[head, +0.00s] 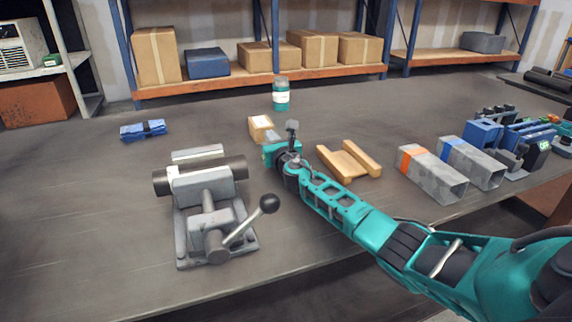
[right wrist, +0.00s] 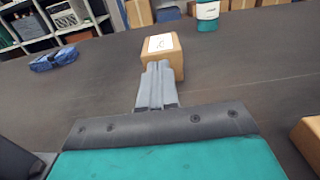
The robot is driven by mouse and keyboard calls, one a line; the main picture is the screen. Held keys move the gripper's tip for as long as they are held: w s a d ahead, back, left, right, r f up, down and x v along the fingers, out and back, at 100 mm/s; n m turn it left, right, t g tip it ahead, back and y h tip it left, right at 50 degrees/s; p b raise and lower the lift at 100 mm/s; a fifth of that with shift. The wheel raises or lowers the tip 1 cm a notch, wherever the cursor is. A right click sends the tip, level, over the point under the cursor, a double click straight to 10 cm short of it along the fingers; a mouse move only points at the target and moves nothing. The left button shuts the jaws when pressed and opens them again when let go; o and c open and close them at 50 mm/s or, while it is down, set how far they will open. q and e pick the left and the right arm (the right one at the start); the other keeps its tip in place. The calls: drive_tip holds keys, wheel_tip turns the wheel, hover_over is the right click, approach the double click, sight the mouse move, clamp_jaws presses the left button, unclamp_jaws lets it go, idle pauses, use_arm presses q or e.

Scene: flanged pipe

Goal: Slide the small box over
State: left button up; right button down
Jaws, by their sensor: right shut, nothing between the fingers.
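The small box (head: 261,128) is brown cardboard with a white label on top. It sits on the dark table, just beyond my right gripper (head: 271,138). In the right wrist view the small box (right wrist: 169,46) stands straight ahead of the fingertips. My right gripper (right wrist: 157,68) is shut with nothing between its fingers. Its tips overlap the near face of the box in the picture; I cannot tell whether they touch it. My left gripper is not in view.
A grey vise (head: 208,215) holding a dark pipe stands to the left. A wooden cradle (head: 347,160) and grey square tubes (head: 433,175) lie to the right. A blue bundle (head: 143,130) lies far left, with clear table between.

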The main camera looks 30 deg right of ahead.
drive_tip(key=v, duration=0.1)
drive_tip(key=p+v, duration=0.1)
drive_tip(key=v, duration=0.1)
drive_tip(key=shift+r+p, duration=0.3)
drive_tip(key=v, duration=0.2)
drive_tip(key=p+v, duration=0.1)
drive_tip(key=v, duration=0.1)
drive_tip(key=p+v, duration=0.1)
drive_tip(key=v, duration=0.1)
drive_tip(key=shift+s+f, duration=0.1)
drive_tip(key=shift+f, duration=0.2)
drive_tip(key=shift+s+a, duration=0.15)
drive_tip(key=shift+s, duration=0.5)
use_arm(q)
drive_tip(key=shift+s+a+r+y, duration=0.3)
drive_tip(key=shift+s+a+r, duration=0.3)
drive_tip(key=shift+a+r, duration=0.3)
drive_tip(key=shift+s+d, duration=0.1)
use_arm(e)
drive_tip(key=shift+f, duration=0.1)
